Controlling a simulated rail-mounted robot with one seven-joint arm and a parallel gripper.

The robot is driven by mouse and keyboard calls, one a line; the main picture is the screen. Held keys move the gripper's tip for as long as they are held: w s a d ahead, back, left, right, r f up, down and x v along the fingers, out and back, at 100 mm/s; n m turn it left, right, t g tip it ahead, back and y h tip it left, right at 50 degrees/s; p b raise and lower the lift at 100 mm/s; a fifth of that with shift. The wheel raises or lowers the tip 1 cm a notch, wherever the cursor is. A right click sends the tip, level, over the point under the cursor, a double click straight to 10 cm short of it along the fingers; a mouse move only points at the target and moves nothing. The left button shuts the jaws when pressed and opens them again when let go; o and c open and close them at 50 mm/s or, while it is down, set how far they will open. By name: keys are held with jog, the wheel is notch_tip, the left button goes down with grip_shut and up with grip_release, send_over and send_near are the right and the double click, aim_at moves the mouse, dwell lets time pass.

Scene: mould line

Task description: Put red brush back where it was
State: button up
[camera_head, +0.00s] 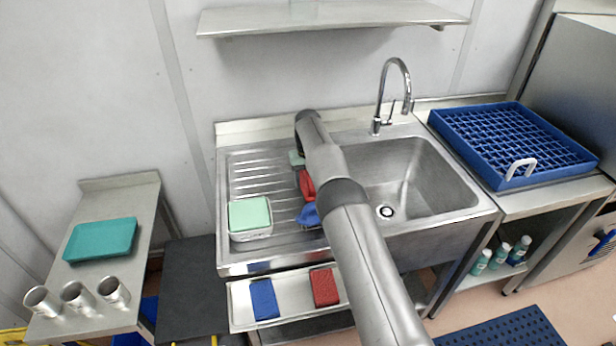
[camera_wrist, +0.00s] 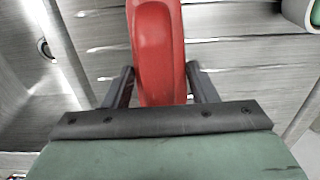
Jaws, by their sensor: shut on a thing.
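The red brush (camera_head: 307,185) is over the ribbed drainboard (camera_head: 282,170), partly hidden behind my arm. In the wrist view the red brush (camera_wrist: 157,50) stands between the two dark fingers of my gripper (camera_wrist: 161,85), which is shut on it. Its far end runs out of the top of the picture. I cannot tell whether it touches the drainboard. A blue brush (camera_head: 309,215) is just below it in the head view, partly covered by my arm. A red pad (camera_head: 324,287) and a blue pad (camera_head: 265,300) lie on the shelf below the sink front.
A white tub with a pale green top (camera_head: 250,215) stands on the drainboard's left part. The sink basin (camera_head: 430,175) and tap (camera_head: 380,100) are to the right, then a blue rack (camera_head: 510,145). A side table at left holds a teal tray (camera_head: 100,240) and metal cups (camera_head: 77,296).

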jog(key=shift+f, duration=0.2)
jog(key=o, duration=0.9)
jog(key=shift+r, duration=0.1)
